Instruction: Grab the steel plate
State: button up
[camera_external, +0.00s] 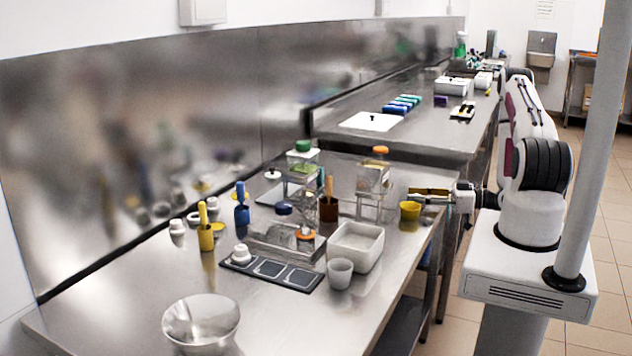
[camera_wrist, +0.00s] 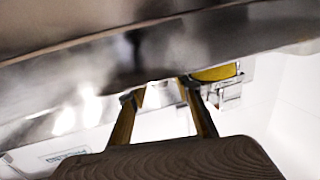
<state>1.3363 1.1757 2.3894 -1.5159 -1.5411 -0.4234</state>
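My gripper (camera_external: 415,192) points left over the right edge of the near steel table, just above and beside a yellow cup (camera_external: 410,212). In the wrist view my gripper (camera_wrist: 157,90) has its two fingers apart, with nothing visible between them. A yellow shape (camera_wrist: 215,72) shows beyond the right fingertip. I cannot surely pick out the steel plate.
A clear stand with an orange-lidded container (camera_external: 374,178) is close left of my gripper. A white tub (camera_external: 355,248), white cup (camera_external: 340,273) and black tray (camera_external: 272,268) fill the middle. The table's front right is mostly bare.

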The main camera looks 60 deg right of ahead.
dwell(0.5)
grip_shut()
jog(key=shift+r, duration=0.1)
jog(key=shift+r, duration=4.9)
